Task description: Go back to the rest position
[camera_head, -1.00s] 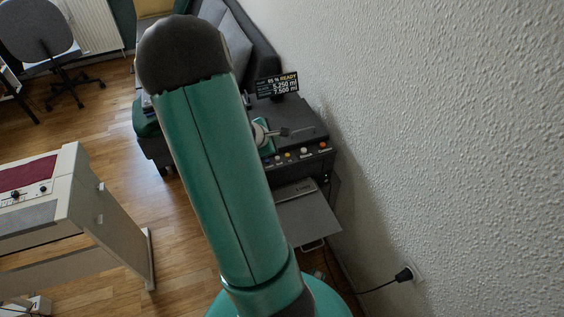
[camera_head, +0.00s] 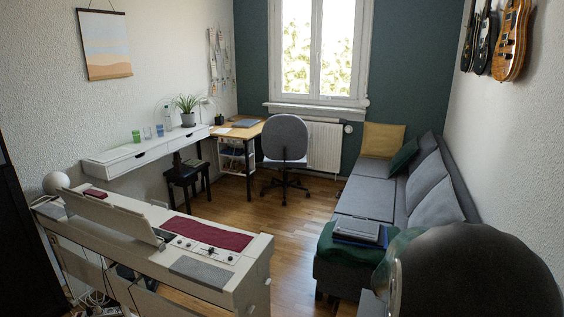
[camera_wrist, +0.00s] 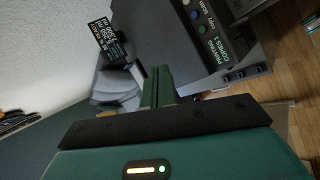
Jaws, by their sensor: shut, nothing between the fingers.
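My gripper (camera_wrist: 158,86) shows in the wrist view as two green fingers side by side, shut and empty. I cannot tell the exact gap between the fingers and the machine. In the head view the gripper is out of sight; only a dark rounded part of my own arm shows at the bottom right.
A white digital piano (camera_head: 255,272) with a red cloth (camera_head: 206,232) stands at lower left. An office chair (camera_head: 285,140) stands near the window. Wooden floor (camera_head: 290,235) between them is clear.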

